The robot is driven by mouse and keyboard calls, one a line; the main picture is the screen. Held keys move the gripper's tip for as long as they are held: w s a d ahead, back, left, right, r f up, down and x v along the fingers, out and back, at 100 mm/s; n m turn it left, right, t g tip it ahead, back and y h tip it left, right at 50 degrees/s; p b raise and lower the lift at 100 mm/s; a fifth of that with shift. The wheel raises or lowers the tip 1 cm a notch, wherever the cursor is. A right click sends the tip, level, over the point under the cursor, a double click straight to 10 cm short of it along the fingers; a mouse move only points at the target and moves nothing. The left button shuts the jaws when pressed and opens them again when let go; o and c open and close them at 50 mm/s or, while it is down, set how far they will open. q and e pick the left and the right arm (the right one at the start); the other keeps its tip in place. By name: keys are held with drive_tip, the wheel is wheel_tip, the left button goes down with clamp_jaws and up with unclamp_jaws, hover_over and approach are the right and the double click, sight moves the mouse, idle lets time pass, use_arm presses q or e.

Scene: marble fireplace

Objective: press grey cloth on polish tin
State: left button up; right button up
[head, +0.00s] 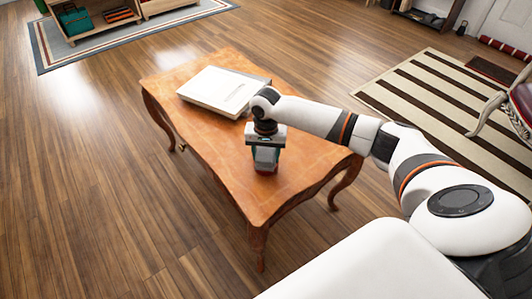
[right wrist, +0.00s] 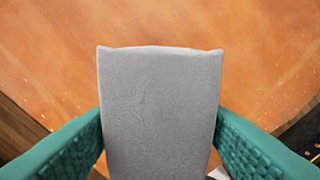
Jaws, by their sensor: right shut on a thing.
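My right gripper (head: 266,158) points down over the wooden table, near its middle. In the right wrist view its two teal fingers stand on either side of the grey cloth (right wrist: 160,100), which is held between them as a flat, upright-looking grey piece. In the head view the grey cloth (head: 265,154) shows small between the fingers. A small reddish patch shows just under it, close to the tabletop; I cannot tell whether it is the polish tin. No tin shows clearly in either view. My left gripper is out of view.
The brown wooden table (head: 170,85) has curved legs and a glossy top. A thick white book (head: 217,90) lies on it behind my right gripper. The tabletop to the left and front is bare. A striped rug (head: 420,95) lies on the floor to the right.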

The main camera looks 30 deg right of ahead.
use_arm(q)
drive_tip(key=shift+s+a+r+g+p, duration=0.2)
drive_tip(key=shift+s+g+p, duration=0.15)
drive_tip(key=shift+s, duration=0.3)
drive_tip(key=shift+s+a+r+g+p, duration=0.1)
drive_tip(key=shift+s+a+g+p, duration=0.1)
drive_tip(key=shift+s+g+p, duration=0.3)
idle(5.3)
